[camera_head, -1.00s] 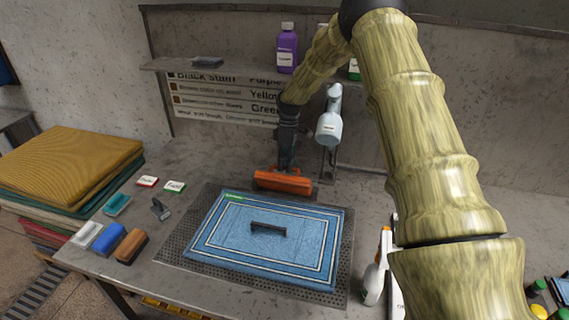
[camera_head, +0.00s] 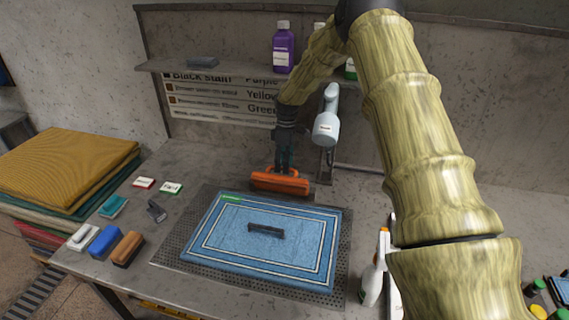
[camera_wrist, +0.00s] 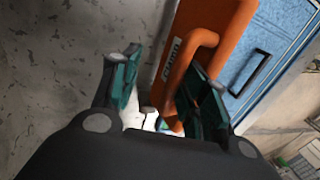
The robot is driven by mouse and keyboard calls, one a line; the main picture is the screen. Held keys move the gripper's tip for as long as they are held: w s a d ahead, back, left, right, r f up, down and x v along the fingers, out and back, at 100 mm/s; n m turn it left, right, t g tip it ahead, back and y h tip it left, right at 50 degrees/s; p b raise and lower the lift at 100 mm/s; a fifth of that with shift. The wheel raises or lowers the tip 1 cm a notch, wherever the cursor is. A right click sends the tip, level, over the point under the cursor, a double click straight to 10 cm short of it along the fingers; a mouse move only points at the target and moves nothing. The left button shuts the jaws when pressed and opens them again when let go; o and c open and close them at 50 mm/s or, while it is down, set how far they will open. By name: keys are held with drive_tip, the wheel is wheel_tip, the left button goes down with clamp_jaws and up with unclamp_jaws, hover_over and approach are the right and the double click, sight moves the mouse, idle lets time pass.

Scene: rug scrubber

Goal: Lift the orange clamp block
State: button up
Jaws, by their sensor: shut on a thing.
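The orange clamp block (camera_head: 280,183) is a long bar with a raised handle, at the back edge of the blue rug in the head view. My gripper (camera_head: 285,164) points down onto it from above and is shut on its handle. In the wrist view the orange block (camera_wrist: 213,22) runs up past the green-padded fingers of my gripper (camera_wrist: 162,82), with the handle between them. I cannot tell whether the block's underside touches the surface below; its far side is hidden.
The blue rug (camera_head: 225,240) with a dark handle (camera_head: 266,230) lies on a perforated mat (camera_head: 180,247). Brushes (camera_head: 127,248) and sponges stand at left, a spray bottle (camera_head: 373,280) at right. A pale blue lamp-like fixture (camera_head: 327,128) stands close beside my gripper.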

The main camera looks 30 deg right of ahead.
wheel_tip(320, 180, up, 10)
idle(0.6)
drive_tip(key=shift+f, duration=0.1)
wheel_tip(320, 180, down, 8)
drive_tip(key=shift+f, duration=0.2)
idle(0.6)
idle(0.3)
